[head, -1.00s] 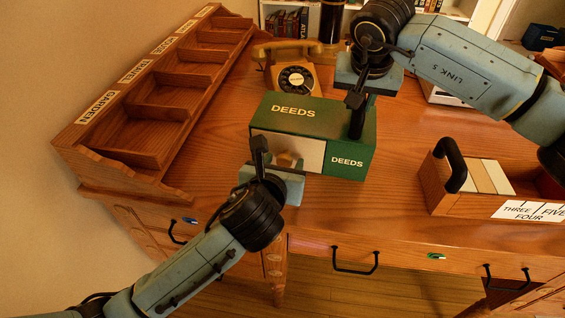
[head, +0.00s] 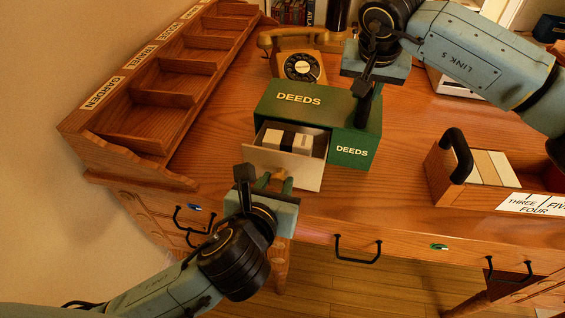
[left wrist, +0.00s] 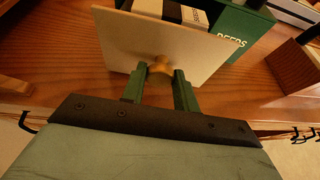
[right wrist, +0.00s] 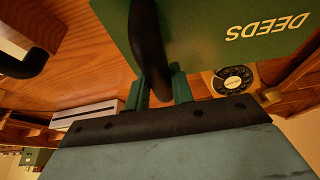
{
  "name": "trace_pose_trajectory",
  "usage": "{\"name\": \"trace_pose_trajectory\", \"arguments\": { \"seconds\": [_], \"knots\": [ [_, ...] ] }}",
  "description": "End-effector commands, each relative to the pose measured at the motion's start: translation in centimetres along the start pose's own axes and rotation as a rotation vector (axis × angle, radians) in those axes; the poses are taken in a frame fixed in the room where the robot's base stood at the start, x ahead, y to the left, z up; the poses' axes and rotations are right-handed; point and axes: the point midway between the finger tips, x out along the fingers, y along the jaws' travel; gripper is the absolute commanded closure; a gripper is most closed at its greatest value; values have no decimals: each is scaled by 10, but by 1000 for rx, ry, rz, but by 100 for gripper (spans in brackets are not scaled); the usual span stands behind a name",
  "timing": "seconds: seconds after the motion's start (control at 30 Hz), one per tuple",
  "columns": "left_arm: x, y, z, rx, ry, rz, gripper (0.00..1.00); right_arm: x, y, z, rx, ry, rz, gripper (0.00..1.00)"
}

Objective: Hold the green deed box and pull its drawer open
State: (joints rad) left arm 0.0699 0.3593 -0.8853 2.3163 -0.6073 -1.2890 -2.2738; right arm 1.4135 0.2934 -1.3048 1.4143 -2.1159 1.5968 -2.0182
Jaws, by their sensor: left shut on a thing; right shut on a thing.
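The green deed box (head: 310,101), lettered DEEDS, stands on the wooden desk. Its pale-fronted drawer (head: 283,169) is pulled partly out toward the front, and a white packet with a black band (head: 287,140) lies inside. My left gripper (head: 268,183) is shut on the drawer's round wooden knob, which shows between the fingers in the left wrist view (left wrist: 160,66). My right gripper (right wrist: 160,92) is shut on the black upright handle (right wrist: 146,45) at the box's right end; its fingertips are partly hidden in the head view.
A wooden pigeonhole rack (head: 165,90) stands at the left, and a tan telephone (head: 300,62) behind the box. A wooden carrier with a black handle (head: 480,180) stands at the right. Bare desk lies between box and carrier.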

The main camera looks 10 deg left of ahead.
Motion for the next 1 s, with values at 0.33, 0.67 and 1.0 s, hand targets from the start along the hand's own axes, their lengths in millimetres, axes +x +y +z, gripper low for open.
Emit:
{"name": "trace_pose_trajectory", "arguments": {
  "seconds": [0.33,0.67,1.0],
  "knots": [
    [-6,0,-3,-1,3,1,100,0,2,-2,5,3,4,96],
    [-5,0,-2,-2,2,0,48,0,1,-1,2,2,2,96],
    [-5,0,-2,-2,1,0,48,0,0,0,-1,0,0,53]
  ]
}}
